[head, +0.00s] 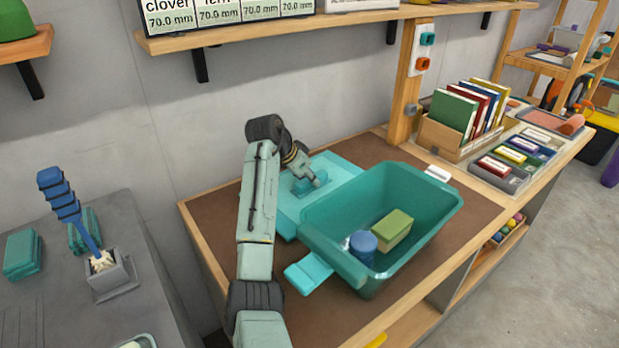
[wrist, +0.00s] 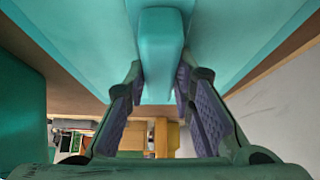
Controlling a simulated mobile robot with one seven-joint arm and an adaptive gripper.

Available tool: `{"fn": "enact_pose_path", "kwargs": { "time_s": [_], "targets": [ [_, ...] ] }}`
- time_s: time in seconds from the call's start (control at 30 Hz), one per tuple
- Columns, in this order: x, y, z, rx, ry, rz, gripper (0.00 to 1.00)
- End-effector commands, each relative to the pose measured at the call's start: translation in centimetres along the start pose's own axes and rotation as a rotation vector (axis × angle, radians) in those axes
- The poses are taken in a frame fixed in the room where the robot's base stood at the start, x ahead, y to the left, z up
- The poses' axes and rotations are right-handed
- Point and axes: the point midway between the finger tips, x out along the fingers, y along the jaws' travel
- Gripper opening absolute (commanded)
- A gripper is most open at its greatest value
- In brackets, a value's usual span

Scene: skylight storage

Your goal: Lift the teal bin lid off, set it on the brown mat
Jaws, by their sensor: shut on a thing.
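The light teal bin lid (head: 340,172) is off the bin and lies behind it, over the brown mat (head: 220,215). Its bar-like handle shows in the wrist view (wrist: 160,50) between my finger pads. My gripper (head: 308,182) is shut on that handle, also in the wrist view (wrist: 160,95). I cannot tell whether the lid touches the mat. The teal bin (head: 335,245) stands open in front of the lid and hides part of it. A blue cylinder (head: 363,245) and a yellow-green block (head: 391,230) are inside the bin.
A wooden box of books (head: 440,135) and a tray of coloured boxes (head: 512,160) stand to the right. A wall shelf (head: 300,30) hangs above. A grey bench (head: 50,300) with a holder (head: 112,275) stands left. Brown surface is bare at the left.

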Motion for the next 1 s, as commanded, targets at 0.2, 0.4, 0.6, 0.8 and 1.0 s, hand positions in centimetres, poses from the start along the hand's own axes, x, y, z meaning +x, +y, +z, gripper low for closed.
{"fn": "enact_pose_path", "kwargs": {
  "time_s": [0.2,0.4,0.6,0.8,1.0],
  "targets": [
    [-0.03,-0.01,-0.02,0.0,0.0,0.0,0.35],
    [-0.02,-0.01,-0.01,0.0,0.0,0.0,0.46],
    [0.04,0.01,0.05,-0.001,-0.001,0.001,0.46],
    [0.03,0.01,0.03,0.0,-0.001,0.0,0.46],
    [-0.13,-0.01,0.0,0.0,0.0,0.0,0.46]
  ]
}}
